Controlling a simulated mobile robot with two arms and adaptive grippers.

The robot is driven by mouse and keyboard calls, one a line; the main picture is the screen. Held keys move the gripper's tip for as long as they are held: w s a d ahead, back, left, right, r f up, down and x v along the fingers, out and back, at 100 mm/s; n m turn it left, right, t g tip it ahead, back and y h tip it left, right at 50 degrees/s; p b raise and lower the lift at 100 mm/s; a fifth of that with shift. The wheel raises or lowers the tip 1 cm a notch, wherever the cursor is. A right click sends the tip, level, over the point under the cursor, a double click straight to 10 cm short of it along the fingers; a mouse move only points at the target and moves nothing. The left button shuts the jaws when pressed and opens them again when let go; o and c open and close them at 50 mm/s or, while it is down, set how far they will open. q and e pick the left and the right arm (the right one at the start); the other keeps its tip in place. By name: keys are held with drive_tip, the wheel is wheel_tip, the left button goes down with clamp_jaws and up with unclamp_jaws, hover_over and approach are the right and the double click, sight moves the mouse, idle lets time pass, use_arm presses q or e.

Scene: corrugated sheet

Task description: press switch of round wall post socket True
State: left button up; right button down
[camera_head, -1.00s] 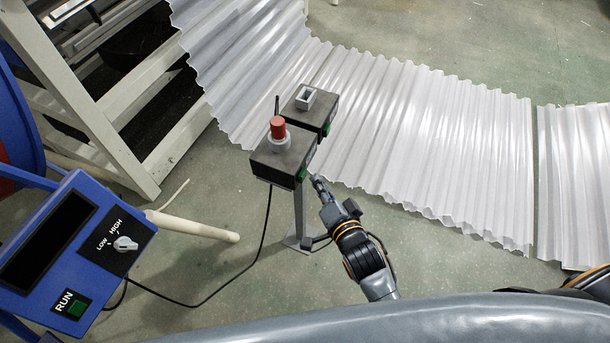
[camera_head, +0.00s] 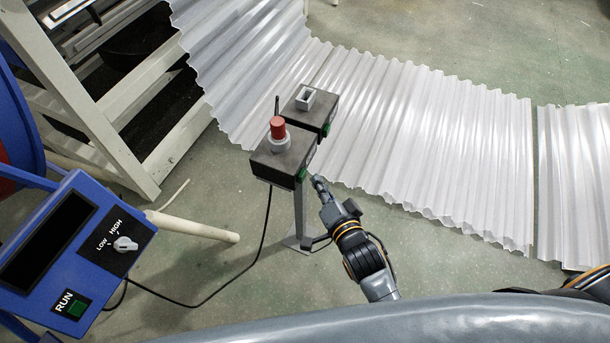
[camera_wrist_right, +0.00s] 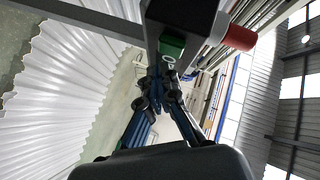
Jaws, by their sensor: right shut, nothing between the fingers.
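A dark box with a round socket (camera_head: 279,160) stands on a post, with a red cylindrical plug (camera_head: 278,128) upright in its top. Its green switch (camera_head: 302,175) is on the side facing my right gripper (camera_head: 319,184). The gripper is shut and empty, its fingertips just right of the switch in the head view. In the right wrist view, the green switch (camera_wrist_right: 172,45) is on the dark box above the fingers (camera_wrist_right: 156,88), and the red plug (camera_wrist_right: 238,37) sticks out to the right. I cannot tell whether the fingertips touch the switch. My left gripper is not in view.
A second dark box with a square socket (camera_head: 308,105) and its own green switch (camera_head: 326,130) stands just behind. Corrugated sheets (camera_head: 420,135) lie behind and to the right. A blue control panel (camera_head: 75,255) is at left, with a black cable (camera_head: 225,283) across the floor.

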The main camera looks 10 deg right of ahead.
drive_tip(key=shift+w+a, duration=0.1)
drive_tip(key=shift+a, duration=0.05)
drive_tip(key=shift+w+a, duration=0.15)
drive_tip(key=shift+a, duration=0.05)
idle(0.3)
drive_tip(key=shift+w+a, duration=0.2)
drive_tip(key=shift+a, duration=0.1)
idle(0.5)
drive_tip(key=shift+s+d+p, duration=0.1)
drive_tip(key=shift+d+p, duration=0.05)
drive_tip(key=shift+p, duration=0.2)
drive_tip(key=shift+s+d+p, duration=0.35)
drive_tip(key=shift+d, duration=0.2)
